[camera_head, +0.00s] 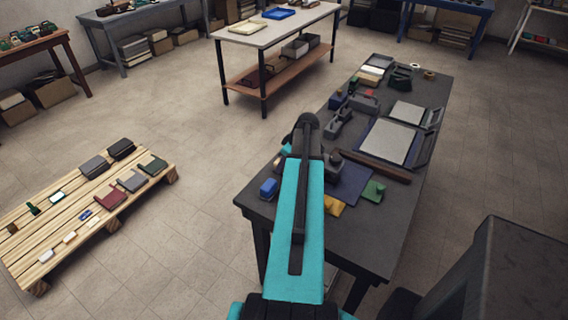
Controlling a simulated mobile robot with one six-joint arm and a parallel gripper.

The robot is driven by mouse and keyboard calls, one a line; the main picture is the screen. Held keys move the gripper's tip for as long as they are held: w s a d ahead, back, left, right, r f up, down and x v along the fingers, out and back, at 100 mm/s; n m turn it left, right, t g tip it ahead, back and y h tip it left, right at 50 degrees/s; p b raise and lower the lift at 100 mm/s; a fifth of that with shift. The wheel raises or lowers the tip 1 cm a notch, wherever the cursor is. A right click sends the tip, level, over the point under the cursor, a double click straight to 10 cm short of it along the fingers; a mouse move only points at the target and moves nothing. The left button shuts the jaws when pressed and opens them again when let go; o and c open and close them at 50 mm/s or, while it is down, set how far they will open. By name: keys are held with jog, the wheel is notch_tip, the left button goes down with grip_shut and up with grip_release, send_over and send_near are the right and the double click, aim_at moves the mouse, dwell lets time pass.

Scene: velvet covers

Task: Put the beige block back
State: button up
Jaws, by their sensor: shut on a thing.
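My teal arm reaches forward over the near end of the dark work table (405,240). Its dark joint and upper link hide what lies beyond them, and my gripper is not visible behind them. I cannot make out a block that is clearly the beige one. Small pale pieces lie on the wooden pallet (150,183) at the left, one of them a whitish block (47,256) near its front end; I cannot tell whether any is the beige block.
Around my arm on the table are a blue block (268,187), a yellow piece (335,207), a green block (373,191) and a dark blue mat (350,180). A grey board (388,142) lies farther back. Open floor separates table and pallet.

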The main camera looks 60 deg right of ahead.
jog(key=o, duration=1)
jog(key=shift+r, duration=0.25)
jog(key=shift+b+v, duration=1.75)
jog(key=shift+v, duration=4.15)
jog(key=shift+w+a, duration=0.1)
